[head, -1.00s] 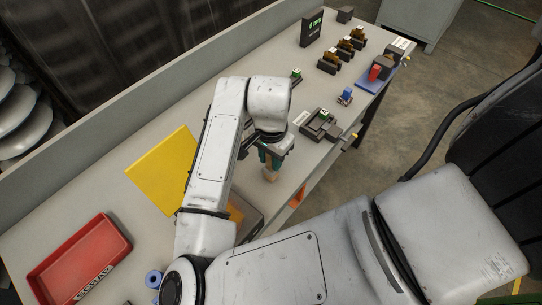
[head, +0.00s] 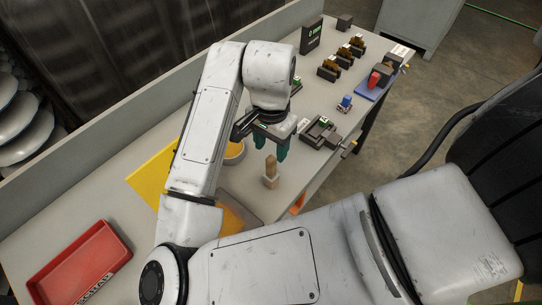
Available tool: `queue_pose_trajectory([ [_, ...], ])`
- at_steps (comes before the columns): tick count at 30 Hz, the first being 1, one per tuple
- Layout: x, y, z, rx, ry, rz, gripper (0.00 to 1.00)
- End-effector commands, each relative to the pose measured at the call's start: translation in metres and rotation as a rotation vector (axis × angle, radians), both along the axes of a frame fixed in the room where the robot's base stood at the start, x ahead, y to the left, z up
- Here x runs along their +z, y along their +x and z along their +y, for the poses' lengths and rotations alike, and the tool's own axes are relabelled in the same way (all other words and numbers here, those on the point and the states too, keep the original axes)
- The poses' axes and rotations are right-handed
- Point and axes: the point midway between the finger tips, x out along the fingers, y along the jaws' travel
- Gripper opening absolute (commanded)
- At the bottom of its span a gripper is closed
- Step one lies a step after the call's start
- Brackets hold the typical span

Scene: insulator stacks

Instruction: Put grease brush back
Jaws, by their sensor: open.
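A small upright tan wooden piece (head: 270,168), which looks like the grease brush's handle, stands on the bench near its front edge. Its lower part is wider, and I cannot tell whether that is bristles or a holder. My gripper (head: 271,146) is open and empty just above it, dark green fingers pointing down and apart from it. A round pot with yellow-orange contents (head: 234,151) stands left of the gripper, partly hidden by my arm.
A yellow sheet (head: 150,180) and a red tray (head: 80,262) lie left. A dark fixture (head: 320,132) stands right of the gripper. Farther back are a blue mat (head: 370,92), several brown-topped blocks (head: 343,60) and a black display (head: 312,35).

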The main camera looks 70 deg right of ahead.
Motion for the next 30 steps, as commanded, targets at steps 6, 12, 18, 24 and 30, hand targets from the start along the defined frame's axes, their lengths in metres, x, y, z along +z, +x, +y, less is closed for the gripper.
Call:
queue_pose_trajectory([
  [6,0.031,0.0,0.0,-0.001,0.0,-0.002,0.53],
  [12,0.04,0.0,0.0,-0.001,0.0,0.0,0.53],
  [18,0.039,0.0,0.0,0.0,0.0,0.0,0.53],
  [24,0.039,0.0,0.0,0.0,0.0,0.0,0.53],
  [30,0.043,-0.001,-0.018,0.031,-0.07,-0.01,0.53],
])
